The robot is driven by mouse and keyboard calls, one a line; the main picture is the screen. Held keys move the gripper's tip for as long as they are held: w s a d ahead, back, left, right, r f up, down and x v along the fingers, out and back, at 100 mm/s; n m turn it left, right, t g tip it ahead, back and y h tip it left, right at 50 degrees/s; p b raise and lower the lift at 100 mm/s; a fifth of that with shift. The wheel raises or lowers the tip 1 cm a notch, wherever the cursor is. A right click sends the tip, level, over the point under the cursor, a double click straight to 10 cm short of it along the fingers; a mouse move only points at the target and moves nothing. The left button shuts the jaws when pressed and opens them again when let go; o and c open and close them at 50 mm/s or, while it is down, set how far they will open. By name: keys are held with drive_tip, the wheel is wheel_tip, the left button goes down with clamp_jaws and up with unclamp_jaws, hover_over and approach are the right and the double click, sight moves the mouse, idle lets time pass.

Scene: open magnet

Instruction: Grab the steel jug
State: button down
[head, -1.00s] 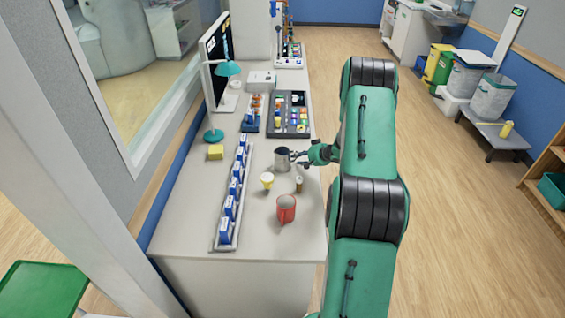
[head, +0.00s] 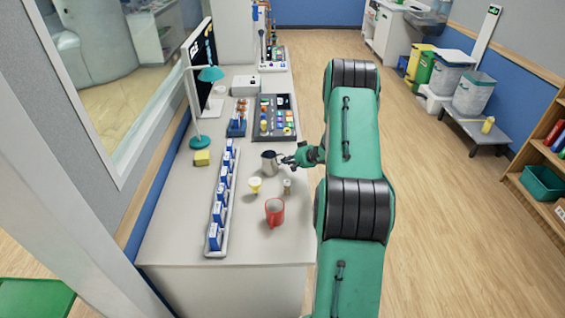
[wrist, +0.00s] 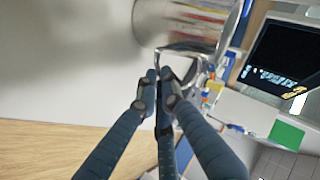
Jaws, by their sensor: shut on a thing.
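The steel jug (head: 269,162) is a small grey metal vessel on the white desk (head: 180,225), at the desk's right side. In the wrist view the shiny jug (wrist: 185,22) fills the top middle, its body lying sideways in the picture. Its handle (wrist: 170,55) points down toward my fingers. My gripper (head: 290,160) reaches in from the right and is shut on the jug's handle. In the wrist view the gripper's fingertips (wrist: 160,85) meet around the handle. I cannot tell whether the jug's base touches the desk.
A red mug (head: 275,212), a yellow-topped cup (head: 255,186) and a small brown-topped item (head: 287,186) stand in front of the jug. A rack of blue boxes (head: 221,200) runs along the left. A dark tray (head: 277,118) and a teal lamp (head: 208,78) are behind.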

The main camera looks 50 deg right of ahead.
drive_tip(key=shift+r, duration=0.15)
wheel_tip(320, 180, up, 10)
drive_tip(key=p, duration=0.3)
drive_tip(key=shift+f, duration=0.2)
idle(0.7)
drive_tip(key=shift+w+r+p, duration=0.15)
drive_tip(key=shift+p, duration=0.2)
idle(0.7)
